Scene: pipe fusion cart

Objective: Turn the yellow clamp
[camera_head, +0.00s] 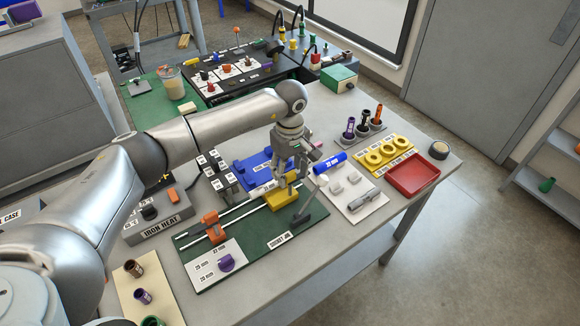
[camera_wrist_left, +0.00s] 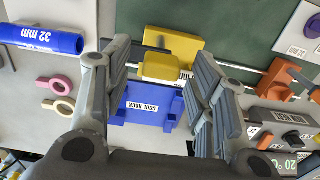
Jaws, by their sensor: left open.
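The yellow clamp (camera_head: 283,200) sits on the rails of the green jig board (camera_head: 235,278), toward its far right end. My left gripper (camera_head: 294,177) reaches down from above, just over the clamp. In the left wrist view, the yellow clamp (camera_wrist_left: 178,48) has a rounded raised part (camera_wrist_left: 160,67) that shows between the spread fingers of my left gripper (camera_wrist_left: 161,60). The fingers are open, one on each side of it; I cannot tell if either touches it. My right gripper is not in view.
An orange clamp (camera_head: 213,226) sits on the same rails, left of the yellow one. A blue rack (camera_head: 254,170) stands close behind. A dark lever (camera_head: 304,210) rises at the right. A blue pipe (camera_head: 330,163) and a white board (camera_head: 352,196) lie further right.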

